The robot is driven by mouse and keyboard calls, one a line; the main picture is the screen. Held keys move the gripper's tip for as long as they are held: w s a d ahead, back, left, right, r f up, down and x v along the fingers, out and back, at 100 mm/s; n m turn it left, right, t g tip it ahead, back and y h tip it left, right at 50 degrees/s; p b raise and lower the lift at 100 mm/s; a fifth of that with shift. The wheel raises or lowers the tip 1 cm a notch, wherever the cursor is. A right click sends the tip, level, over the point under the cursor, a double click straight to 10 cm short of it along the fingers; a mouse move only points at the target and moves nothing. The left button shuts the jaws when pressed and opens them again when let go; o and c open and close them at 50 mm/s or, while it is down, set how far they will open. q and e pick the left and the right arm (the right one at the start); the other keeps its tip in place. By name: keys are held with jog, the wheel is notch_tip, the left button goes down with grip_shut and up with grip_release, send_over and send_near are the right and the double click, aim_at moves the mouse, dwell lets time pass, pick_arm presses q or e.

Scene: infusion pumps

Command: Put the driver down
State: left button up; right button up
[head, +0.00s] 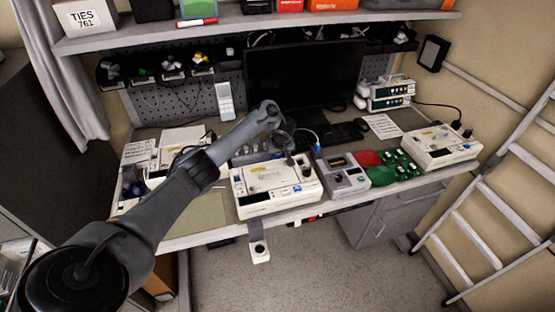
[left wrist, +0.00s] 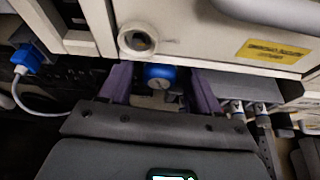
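My left gripper (head: 287,150) points down over the back edge of the middle white pump (head: 270,185). In the left wrist view its two purple fingers (left wrist: 160,85) stand apart, with a short blue cylinder (left wrist: 160,73) with a pale round end between them. This may be the driver; I cannot make out a shaft or tip. Dark gaps show beside it, and I cannot tell whether the fingers touch it. The pump's cream casing (left wrist: 215,40) lies just beyond the fingertips. My right gripper is in neither view.
Another pump (head: 440,147) stands at the far right. A dark monitor (head: 303,75) is behind. The mat (head: 195,217) at front left looks bare.

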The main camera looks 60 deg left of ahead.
pick_arm(q)
jog(key=c, duration=1)
jog(key=shift+o, duration=0.2)
